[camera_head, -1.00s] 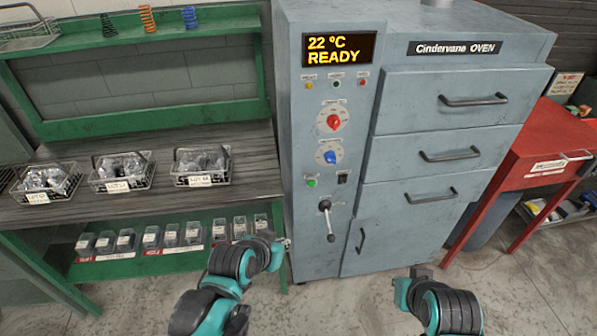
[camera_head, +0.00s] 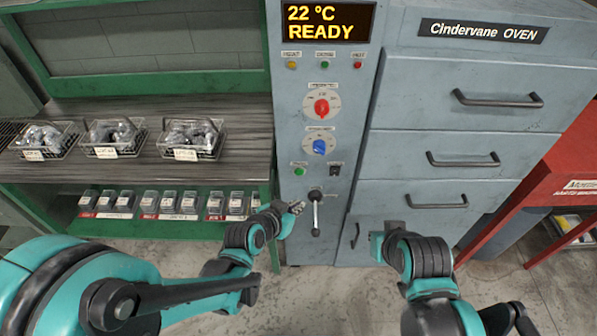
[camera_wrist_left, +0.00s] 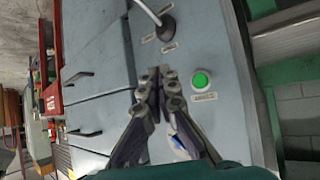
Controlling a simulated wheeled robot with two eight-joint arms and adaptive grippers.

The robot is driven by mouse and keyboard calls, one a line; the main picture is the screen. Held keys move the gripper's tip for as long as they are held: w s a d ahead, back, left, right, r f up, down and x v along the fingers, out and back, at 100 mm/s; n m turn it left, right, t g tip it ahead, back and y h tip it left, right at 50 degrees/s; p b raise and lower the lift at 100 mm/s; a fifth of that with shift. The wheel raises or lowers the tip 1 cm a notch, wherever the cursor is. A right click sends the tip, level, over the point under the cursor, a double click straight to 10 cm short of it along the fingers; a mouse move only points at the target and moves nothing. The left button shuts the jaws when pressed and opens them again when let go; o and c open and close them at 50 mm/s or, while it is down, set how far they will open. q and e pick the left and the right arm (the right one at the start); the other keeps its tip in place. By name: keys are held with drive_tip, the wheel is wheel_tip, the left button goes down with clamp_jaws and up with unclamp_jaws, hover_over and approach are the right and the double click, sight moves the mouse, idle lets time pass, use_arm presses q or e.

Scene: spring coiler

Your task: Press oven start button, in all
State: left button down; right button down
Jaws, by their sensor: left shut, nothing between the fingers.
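The grey oven (camera_head: 450,100) stands ahead, and its display reads "22 ºC READY". A round green button (camera_head: 299,171) sits low on its control panel, left of a small black switch (camera_head: 335,170). In the left wrist view the green button (camera_wrist_left: 201,80) is to the right of the fingertips. My left gripper (camera_head: 297,207) is below the green button in the head view, beside the lever (camera_head: 316,212). In the left wrist view its fingers (camera_wrist_left: 159,76) are shut and empty, apart from the button. My right gripper (camera_head: 392,228) is in front of the lower drawers; its fingers are unclear.
A red knob (camera_head: 321,107) and a blue knob (camera_head: 319,146) sit above the button. Wire baskets of metal parts (camera_head: 193,139) stand on the bench at left. A red table (camera_head: 555,175) is at right. Floor is open in front of the oven.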

use_arm(q)
drive_tip(key=w, duration=0.9)
idle(1.5)
drive_tip(key=shift+w, duration=0.35)
drive_tip(key=shift+w+b, duration=0.3)
drive_tip(key=shift+w, duration=0.1)
idle(0.5)
drive_tip(key=shift+s, duration=0.85)
drive_tip(key=s, duration=0.5)
idle(0.4)
